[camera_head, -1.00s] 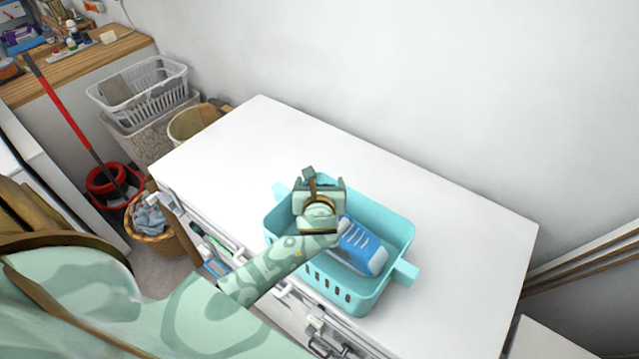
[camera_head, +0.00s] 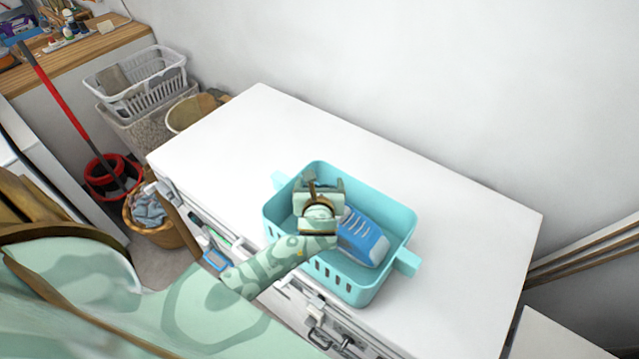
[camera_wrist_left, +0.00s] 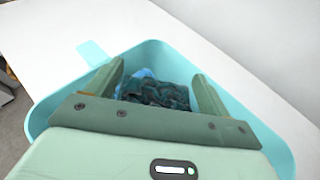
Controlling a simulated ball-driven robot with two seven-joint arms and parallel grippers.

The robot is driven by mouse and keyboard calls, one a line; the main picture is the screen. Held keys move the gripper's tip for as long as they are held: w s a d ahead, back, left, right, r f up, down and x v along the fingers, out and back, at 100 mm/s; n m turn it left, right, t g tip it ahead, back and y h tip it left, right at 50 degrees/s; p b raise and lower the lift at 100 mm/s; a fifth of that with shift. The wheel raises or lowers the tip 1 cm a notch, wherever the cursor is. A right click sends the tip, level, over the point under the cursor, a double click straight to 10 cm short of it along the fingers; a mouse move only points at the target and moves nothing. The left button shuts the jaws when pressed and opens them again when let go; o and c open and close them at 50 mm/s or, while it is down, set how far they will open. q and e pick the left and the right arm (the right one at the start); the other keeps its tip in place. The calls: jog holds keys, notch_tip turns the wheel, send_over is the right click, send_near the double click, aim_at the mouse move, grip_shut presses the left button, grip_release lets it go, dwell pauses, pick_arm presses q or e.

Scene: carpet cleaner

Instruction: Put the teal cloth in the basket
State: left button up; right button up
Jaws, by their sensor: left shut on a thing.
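The light-blue basket (camera_head: 391,213) stands on a white cabinet top, and its walls also surround the gripper in the left wrist view (camera_wrist_left: 268,140). My left gripper (camera_wrist_left: 158,82) is inside the basket's opening, on its left side in the head view. It is shut on the teal cloth (camera_wrist_left: 160,93), a dark, crumpled, patterned piece between the fingers. The cloth is mostly hidden by the gripper in the head view. I cannot tell whether it touches the basket floor. My right gripper is not in view.
A blue shoe (camera_head: 364,240) with pale stripes lies in the basket, right of my gripper. The white cabinet top (camera_head: 450,225) is clear around the basket. A wicker basket (camera_head: 158,232) with cloths and a red bucket (camera_head: 112,178) stand on the floor at left.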

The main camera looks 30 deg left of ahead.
pick_arm(q)
jog(key=o, duration=0.9)
jog(key=p+v, duration=0.1)
jog(key=v, duration=1.5)
jog(key=shift+s, duration=0.2)
jog(key=shift+d, duration=0.1)
